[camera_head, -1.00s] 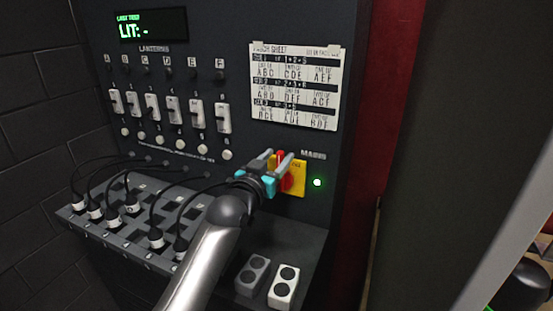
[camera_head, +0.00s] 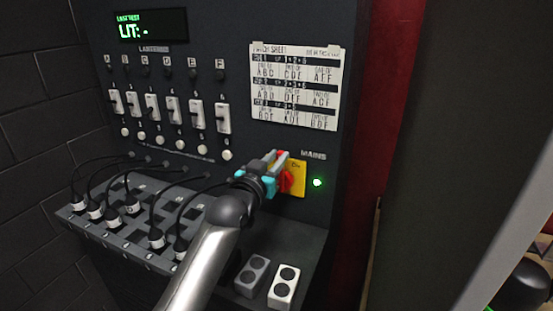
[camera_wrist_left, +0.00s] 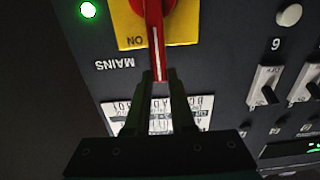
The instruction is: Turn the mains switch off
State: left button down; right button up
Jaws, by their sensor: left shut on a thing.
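The mains switch is a red rotary handle (camera_head: 287,182) on a yellow plate (camera_head: 299,178), low on the right of the dark panel. In the left wrist view, which shows the panel upside down, the red handle (camera_wrist_left: 157,40) has a white line and points towards the "ON" mark on the yellow plate (camera_wrist_left: 128,30). My left gripper (camera_head: 281,158) is shut on the end of the handle; its fingers (camera_wrist_left: 161,80) sit on either side of it. A green lamp (camera_head: 317,183) beside the plate is lit. My right gripper is not in view.
A row of white switches (camera_head: 172,111) and a display (camera_head: 152,25) are on the panel's left. A paper sheet (camera_head: 295,85) hangs above the mains switch. Below are a ledge with plugged cables (camera_head: 157,238) and two socket blocks (camera_head: 284,287).

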pick_arm(q)
jog(key=shift+a, duration=0.15)
dwell(0.8)
jog(key=w+a+f+n+b, duration=0.3)
jog(key=a+f+n+b, duration=0.2)
jog(key=n, duration=1.3)
jog(key=shift+w+a+f, duration=0.2)
jog(key=shift+a+f, duration=1.2)
jog(key=shift+f, duration=0.6)
jog(key=c, duration=0.8)
grip_release()
jog(key=shift+o, duration=0.2)
jog(key=shift+s, duration=0.1)
